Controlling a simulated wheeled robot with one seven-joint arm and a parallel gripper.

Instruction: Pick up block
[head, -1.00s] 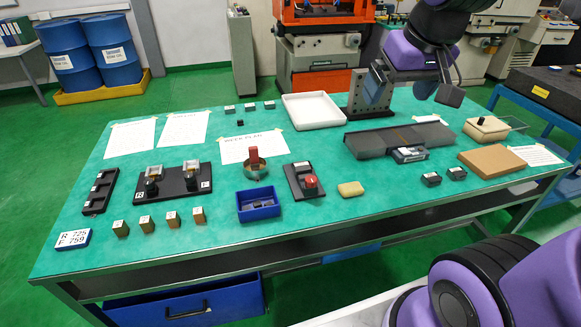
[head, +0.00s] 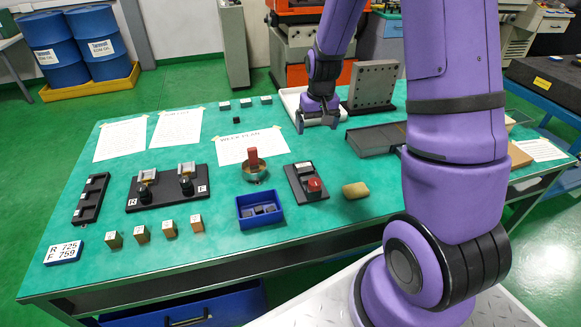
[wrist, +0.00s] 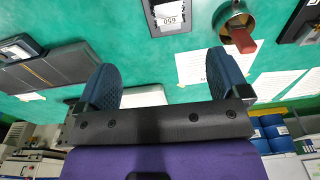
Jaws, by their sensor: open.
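The task does not say which block. Several small brass-brown blocks (head: 169,227) stand in a row near the front left of the table. Several small grey, white-topped blocks (head: 245,102) stand at the back, with a small black block (head: 236,120) in front. Dark blocks (head: 265,210) lie in a blue bin. A labelled block (wrist: 176,20) sits on a black plate in the wrist view. My gripper (head: 320,118) is open above the back of the table, near the white tray. In the wrist view my gripper (wrist: 166,82) has nothing between its fingers.
A red-handled round pot (head: 254,172), a black plate with red knob (head: 306,182) and a yellowish lump (head: 356,190) stand mid-table. A grey upright plate (head: 373,86) stands behind right. My arm hides the table's right part.

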